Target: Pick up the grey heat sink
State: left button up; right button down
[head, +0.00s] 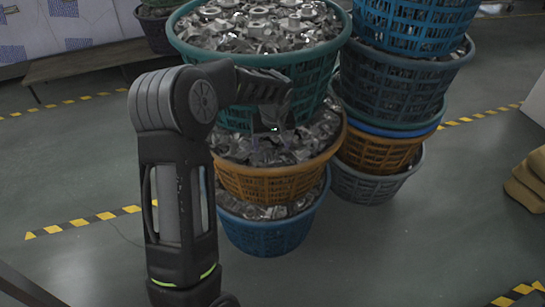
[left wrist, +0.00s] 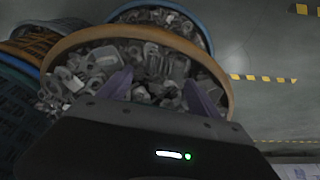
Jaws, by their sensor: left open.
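Many grey metal parts (left wrist: 152,62) fill the orange basket in the left wrist view. I cannot tell for sure which of them is the grey heat sink. In the head view, similar parts (head: 312,135) show in the orange basket (head: 268,186), the middle one of a stack. My left gripper (head: 276,146) is over this basket, beside the teal basket on top. In the left wrist view the gripper's two fingers (left wrist: 160,92) are spread apart over the parts, with nothing seen held between them. Its body hides the near part of the basket. My right gripper is not in view.
The teal basket (head: 312,66), heaped with metal parts, sits above the orange one. A blue basket (head: 268,237) is at the bottom. A second stack with a grey basket (head: 376,184) stands at the right. The floor in front (head: 400,260) is clear.

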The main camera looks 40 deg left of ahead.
aim_at(273, 154)
pick_arm(q)
jog(key=shift+f, duration=0.2)
jog(key=x, duration=0.5)
jog(key=shift+w+d+f, duration=0.1)
jog(key=shift+w, duration=0.15)
dwell(0.5)
jog(key=c, duration=1.5)
jog(key=shift+o, duration=0.2)
notch_tip(273, 154, up, 10)
